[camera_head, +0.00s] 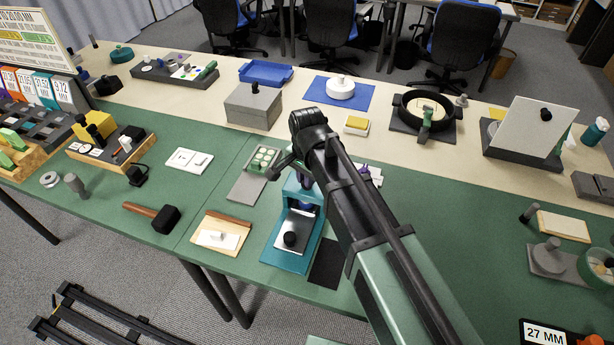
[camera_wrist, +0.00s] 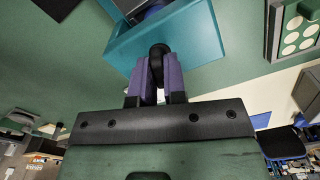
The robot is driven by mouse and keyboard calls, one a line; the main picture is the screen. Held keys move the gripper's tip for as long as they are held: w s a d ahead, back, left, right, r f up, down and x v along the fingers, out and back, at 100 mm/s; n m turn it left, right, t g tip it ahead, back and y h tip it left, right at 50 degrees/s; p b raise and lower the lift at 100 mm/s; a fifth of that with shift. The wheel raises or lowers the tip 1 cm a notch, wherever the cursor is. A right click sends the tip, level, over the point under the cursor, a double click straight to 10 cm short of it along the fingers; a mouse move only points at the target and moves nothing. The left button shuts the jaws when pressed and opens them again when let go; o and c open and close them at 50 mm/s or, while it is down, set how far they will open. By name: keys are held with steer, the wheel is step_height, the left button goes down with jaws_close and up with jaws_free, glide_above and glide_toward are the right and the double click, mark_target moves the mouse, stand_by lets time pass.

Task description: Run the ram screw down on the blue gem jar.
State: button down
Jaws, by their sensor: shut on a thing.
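The teal press (camera_head: 282,258) stands on the green mat at the middle of the head view, partly behind my arm. Its teal frame (camera_wrist: 207,38) fills the top middle of the wrist view. A dark blue piece (camera_head: 305,208) shows inside the press in the head view; I cannot tell whether it is the gem jar. My gripper (camera_wrist: 158,66) has purple fingers and is shut on a dark rounded knob (camera_wrist: 157,49) at the top of the press, which looks like the ram screw's handle. My arm hides most of the grip in the head view.
A wooden block with a white plate (camera_head: 220,236) and a mallet (camera_head: 164,219) lie left of the press. A green tray with round pale cells (camera_head: 264,158) stands behind it. A black pad (camera_head: 326,264) lies at its right.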

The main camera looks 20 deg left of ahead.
stand_by(0.3)
steer(key=c, duration=1.2)
jaws_free()
step_height(320, 180, up, 11)
steer(key=p, duration=1)
steer(key=shift+f+p, duration=0.1)
steer(key=shift+p, duration=0.3)
